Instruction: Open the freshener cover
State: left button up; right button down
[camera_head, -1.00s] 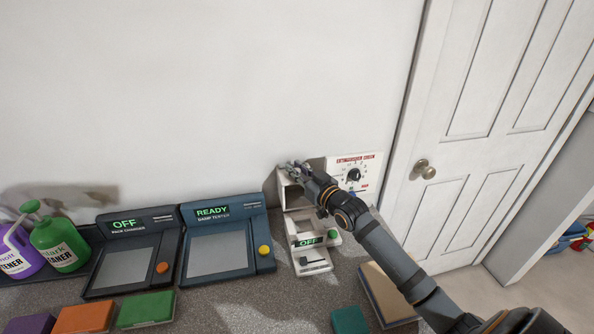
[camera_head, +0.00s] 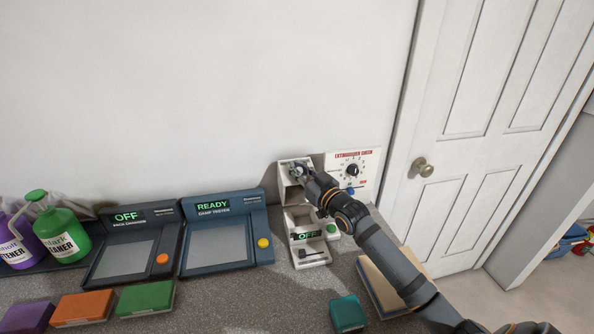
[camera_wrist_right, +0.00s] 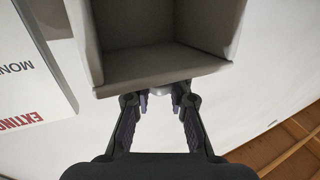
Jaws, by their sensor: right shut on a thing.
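The freshener (camera_head: 307,237) is a small white unit on the counter against the wall, with a green OFF display. Its white box-shaped cover (camera_head: 285,184) stands raised at the back of the unit, and the front part is exposed. My right gripper (camera_head: 298,169) is at the top of the cover, partly hidden by it and the wrist. In the right wrist view the cover (camera_wrist_right: 160,67) shows its hollow inside, and my right gripper's fingers (camera_wrist_right: 160,98) close around a small pale part at its edge. My left gripper is out of view.
An extinguisher panel (camera_head: 352,172) with a black knob is on the wall close right of the wrist. A damp tester (camera_head: 222,247) stands left of the freshener. A tan block (camera_head: 378,287) lies under my forearm, and a teal block (camera_head: 347,313) is beside it.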

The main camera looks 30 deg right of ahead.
jog(key=c, duration=1.6)
grip_release()
jog(key=shift+w+d+f, duration=0.15)
jog(key=shift+w, duration=0.1)
jog(key=shift+c, duration=0.2)
jog(key=o, duration=0.3)
jog(key=shift+d, duration=0.15)
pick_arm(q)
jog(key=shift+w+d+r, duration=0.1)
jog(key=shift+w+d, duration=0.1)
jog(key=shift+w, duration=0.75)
pick_arm(e)
jog(key=shift+o, duration=0.2)
jog(key=shift+s, duration=0.15)
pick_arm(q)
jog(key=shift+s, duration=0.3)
pick_arm(e)
notch_tip(320, 180, up, 10)
jog(key=shift+r, duration=0.1)
